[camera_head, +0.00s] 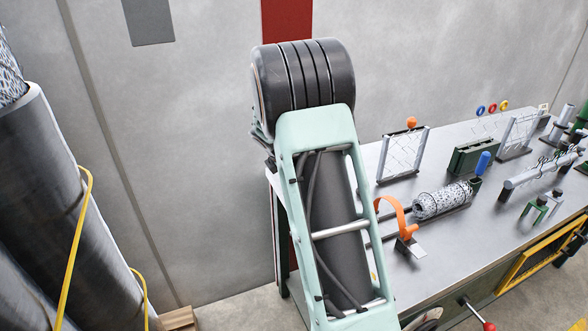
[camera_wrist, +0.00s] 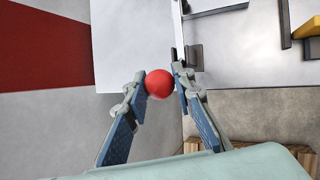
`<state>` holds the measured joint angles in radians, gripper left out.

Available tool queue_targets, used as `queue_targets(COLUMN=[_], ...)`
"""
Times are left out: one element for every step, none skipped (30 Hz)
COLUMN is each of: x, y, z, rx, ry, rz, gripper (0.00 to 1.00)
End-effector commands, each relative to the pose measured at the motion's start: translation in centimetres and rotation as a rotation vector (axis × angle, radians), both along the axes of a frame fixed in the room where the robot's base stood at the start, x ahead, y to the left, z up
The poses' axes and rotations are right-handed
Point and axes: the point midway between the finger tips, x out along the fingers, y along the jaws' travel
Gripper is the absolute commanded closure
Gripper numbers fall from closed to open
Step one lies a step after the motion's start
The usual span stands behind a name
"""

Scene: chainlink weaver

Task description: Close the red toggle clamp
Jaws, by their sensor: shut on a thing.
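In the wrist view, a glossy red ball knob (camera_wrist: 159,84) sits between the fingertips of my gripper (camera_wrist: 160,87). The fingers are closed on it from both sides. A small dark metal bracket (camera_wrist: 194,56) is just right of the knob, at the bench edge. The lever below the knob and most of the clamp body are hidden, so I cannot tell the clamp's angle. In the head view my arm blocks the gripper and this knob. Another red knob (camera_head: 489,326) on a metal rod shows at the bench front there, with no fingers on it.
The grey metal bench (camera_head: 462,238) runs right of my arm. It carries an orange curved piece (camera_head: 391,211), a speckled roll (camera_head: 442,201) and framed mesh pieces (camera_head: 404,153). Large dark rolls (camera_head: 70,190) with a yellow hose stand at left. The wall is behind.

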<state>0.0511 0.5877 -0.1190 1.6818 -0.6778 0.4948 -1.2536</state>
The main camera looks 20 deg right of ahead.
Motion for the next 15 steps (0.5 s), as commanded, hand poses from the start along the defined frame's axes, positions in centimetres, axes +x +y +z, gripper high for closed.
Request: queue_targets(x=[0.2,0.2,0.2,0.2,0.2,0.3,0.3,0.3,0.3,0.3,0.3,0.3,0.3,0.3,0.3], y=[-0.3,-0.4,-0.6,-0.7,-0.8,-0.9,-1.0,-1.0,-1.1,-1.1,-1.2,-1.2,-1.3,-1.3,-1.3], z=[0.7,0.7,0.7,0.7,0.8,0.8,0.8,0.8,0.8,0.8,0.8,0.8,0.8,0.8,0.8], rx=[-0.004,-0.005,-0.007,-0.007,-0.008,-0.009,-0.008,-0.008,-0.009,-0.009,-0.009,-0.01,-0.01,-0.01,-0.01], ry=[-0.005,-0.005,-0.005,-0.006,-0.006,-0.007,-0.008,-0.008,-0.009,-0.009,-0.009,-0.008,-0.008,-0.008,-0.008], rz=[0.003,0.003,0.003,0.004,0.003,0.003,0.002,0.002,0.003,0.003,0.003,0.001,0.001,0.001,0.001], gripper=[1.0,1.0,1.0,1.0,1.0,1.0,1.0,1.0,1.0,1.0,1.0,1.0,1.0,1.0,1.0])
